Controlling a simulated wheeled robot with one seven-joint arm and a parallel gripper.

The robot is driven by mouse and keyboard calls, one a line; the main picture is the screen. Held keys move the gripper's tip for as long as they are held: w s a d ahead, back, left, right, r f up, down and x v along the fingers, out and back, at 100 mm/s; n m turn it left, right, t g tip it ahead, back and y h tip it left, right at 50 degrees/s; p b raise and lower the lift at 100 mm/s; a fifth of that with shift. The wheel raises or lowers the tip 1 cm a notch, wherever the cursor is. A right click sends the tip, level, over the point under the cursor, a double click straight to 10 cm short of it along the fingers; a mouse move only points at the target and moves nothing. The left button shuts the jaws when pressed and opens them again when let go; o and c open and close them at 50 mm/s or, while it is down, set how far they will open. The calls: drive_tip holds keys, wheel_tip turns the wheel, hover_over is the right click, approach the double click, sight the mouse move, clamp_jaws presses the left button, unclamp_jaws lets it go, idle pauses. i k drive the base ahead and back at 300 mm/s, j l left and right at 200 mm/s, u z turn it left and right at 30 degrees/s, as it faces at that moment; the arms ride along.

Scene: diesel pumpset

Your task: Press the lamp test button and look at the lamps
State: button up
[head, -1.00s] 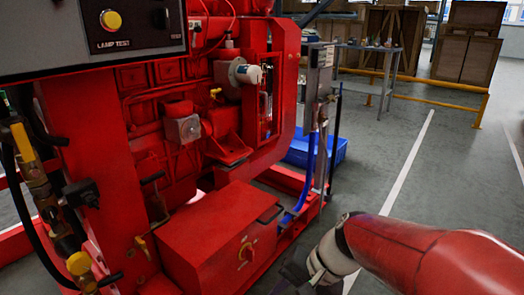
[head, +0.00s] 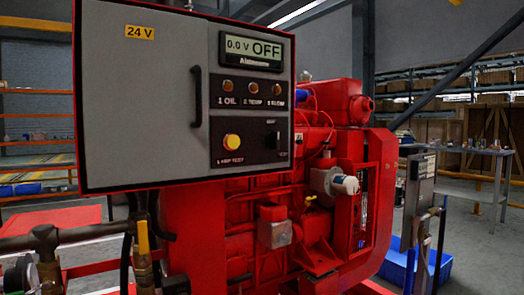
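The yellow lamp test button (head: 232,142) sits low on the dark panel of a grey control box, above the label "LAMP TEST". Above it is a row of three small lamps: oil (head: 227,87), temp (head: 252,88) and a third (head: 277,89) whose label is hard to read. All three look dull orange-brown; I cannot tell that any is lit. The display (head: 253,50) reads "0.0 V OFF". My gripper is not in view, and nothing touches the button.
The control box (head: 150,100) has a black handle (head: 197,97) left of the panel. A dark switch (head: 272,140) is right of the button. The red engine (head: 250,235) stands below and behind. A grey post (head: 417,205), blue bin (head: 400,265) and table (head: 490,152) are at right.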

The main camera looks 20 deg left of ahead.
sight(233, 142)
drive_tip(key=u, duration=1.3)
